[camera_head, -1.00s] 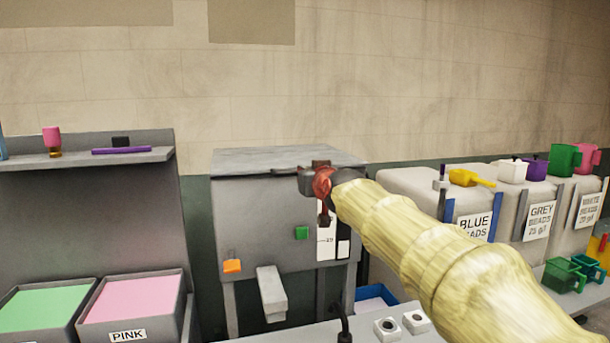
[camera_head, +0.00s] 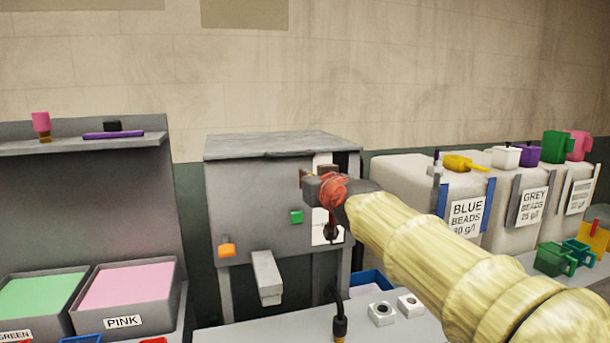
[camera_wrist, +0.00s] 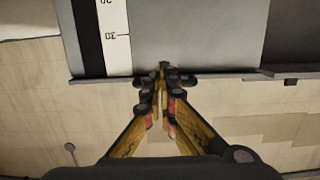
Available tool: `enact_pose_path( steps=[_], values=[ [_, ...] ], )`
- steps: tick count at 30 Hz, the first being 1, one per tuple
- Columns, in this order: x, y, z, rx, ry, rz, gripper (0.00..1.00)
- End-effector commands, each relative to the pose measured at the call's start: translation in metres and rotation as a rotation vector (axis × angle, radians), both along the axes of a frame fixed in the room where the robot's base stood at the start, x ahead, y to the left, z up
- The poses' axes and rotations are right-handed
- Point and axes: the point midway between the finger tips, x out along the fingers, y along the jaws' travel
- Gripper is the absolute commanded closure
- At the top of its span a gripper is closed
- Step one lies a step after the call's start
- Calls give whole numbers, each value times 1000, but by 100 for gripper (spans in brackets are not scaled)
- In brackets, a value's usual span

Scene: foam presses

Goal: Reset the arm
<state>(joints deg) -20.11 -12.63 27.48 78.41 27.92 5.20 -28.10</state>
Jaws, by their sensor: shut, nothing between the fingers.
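My arm (camera_head: 440,250) reaches in from the lower right of the head view in a pale yellow sleeve. My gripper (camera_wrist: 163,72) shows in the wrist view with its two fingers together and nothing between them. In the head view the dark and red wrist end is in front of the grey press (camera_head: 258,195), near its white scale strip. The strip (camera_wrist: 114,35) also shows in the wrist view, marked 30. The gripper's fingertips are largely hidden in the head view.
An orange button (camera_head: 227,250), a green button (camera_head: 296,216) and a grey lever or chute (camera_head: 266,277) are on the press front. Bead bins, including the blue beads bin (camera_head: 405,180), stand at right. Green and pink trays (camera_head: 122,322) are at lower left.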

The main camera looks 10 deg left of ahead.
Motion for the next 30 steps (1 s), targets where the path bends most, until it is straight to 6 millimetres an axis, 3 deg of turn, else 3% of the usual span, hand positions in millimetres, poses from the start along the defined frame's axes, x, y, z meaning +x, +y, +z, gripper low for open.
enact_pose_path(
  steps=[2, 5, 8, 11, 15, 18, 25, 30],
  values=[
    [-2, -1, -2, 11, 6, -1, 100],
    [-8, 5, -22, 30, 84, 20, 100],
    [-19, 9, -71, 9, 204, 40, 100],
    [-51, 4, -129, -29, 359, 56, 100],
    [-117, -33, -190, -91, 566, 36, 100],
    [-167, -69, -222, -130, 692, -2, 100],
    [-289, -157, -273, -203, 914, -128, 100],
    [-372, -215, -295, -236, 1004, -235, 100]
  ],
)
